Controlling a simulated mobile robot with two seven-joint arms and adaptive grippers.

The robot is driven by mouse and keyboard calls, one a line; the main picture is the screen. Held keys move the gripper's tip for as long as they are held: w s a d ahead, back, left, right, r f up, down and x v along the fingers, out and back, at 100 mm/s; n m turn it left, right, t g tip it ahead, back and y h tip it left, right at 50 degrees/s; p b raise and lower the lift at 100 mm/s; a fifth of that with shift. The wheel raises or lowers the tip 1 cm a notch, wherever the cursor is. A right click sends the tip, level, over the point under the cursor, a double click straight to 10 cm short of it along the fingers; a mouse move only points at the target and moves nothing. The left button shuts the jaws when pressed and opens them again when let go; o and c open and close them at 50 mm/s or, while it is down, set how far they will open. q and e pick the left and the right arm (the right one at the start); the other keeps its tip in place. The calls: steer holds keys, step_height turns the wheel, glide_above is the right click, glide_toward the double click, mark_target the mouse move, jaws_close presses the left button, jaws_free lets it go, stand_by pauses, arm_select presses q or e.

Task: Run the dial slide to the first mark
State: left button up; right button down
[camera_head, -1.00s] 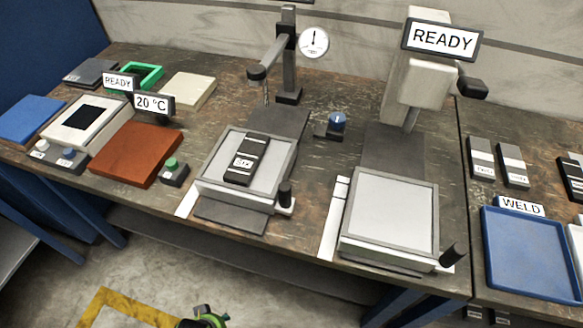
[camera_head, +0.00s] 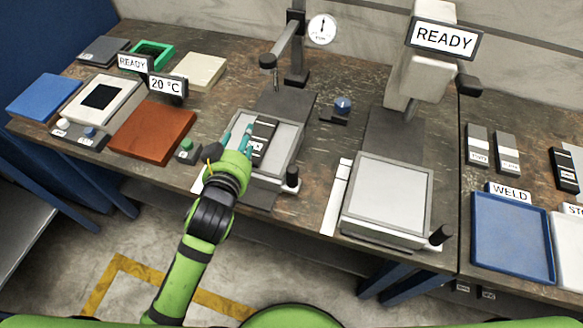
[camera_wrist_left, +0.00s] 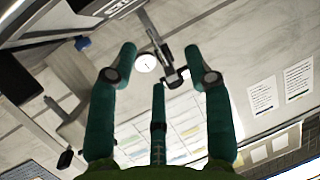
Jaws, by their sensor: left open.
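The dial slide is a grey square plate (camera_head: 287,132) on a dark base, left of centre in the head view. A labelled black block (camera_head: 265,128) lies on it. A black upright knob (camera_head: 292,178) stands at its front right corner, and a white strip runs beside its left edge. A round white dial (camera_head: 322,28) is on a post behind it and also shows in the left wrist view (camera_wrist_left: 146,62). My left gripper (camera_head: 236,138) is open, its teal fingers (camera_wrist_left: 158,95) spread and empty. It is over the slide's left side, hiding part of it, left of the knob.
A second grey stage (camera_head: 388,193) with its own black knob (camera_head: 440,235) stands to the right under a READY sign (camera_head: 443,37). A green button (camera_head: 187,146) and a brown-red pad (camera_head: 153,130) lie to the left. A blue dial knob (camera_head: 343,103) sits between the stages.

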arm_select(q)
steer(key=d+r+m+t+h, duration=0.1)
steer(key=d+r+m+h, duration=0.5)
steer(key=d+r, duration=0.4)
steer(key=d+r+m+t+h, duration=0.2)
steer(key=d+r+m+h, duration=0.2)
steer(key=d+r+h, duration=0.6)
steer(key=s+d+f+m+g+h, duration=0.1)
steer(key=s+d+m+g, duration=0.4)
steer(key=s+m+g, duration=0.35)
steer(key=s+d+m+g+h, duration=0.1)
steer(key=s+d+m+g, duration=0.4)
steer(key=m+g, duration=0.55)
steer(key=n+t+y+p, duration=0.1)
steer(key=n+y, duration=0.1)
steer(key=y, duration=1.7)
glide_above(292, 169)
steer(key=f, duration=1.8)
steer(key=shift+d, duration=0.2)
steer(key=shift+a+f+y, duration=0.15)
steer(key=shift+a+y, duration=0.05)
steer(key=shift+y, duration=0.1)
step_height(292, 169, down, 5)
steer(key=shift+r+p, duration=0.1)
steer(key=shift+p, duration=1.05)
steer(key=shift+d+f, duration=0.1)
steer(key=shift+f, duration=0.75)
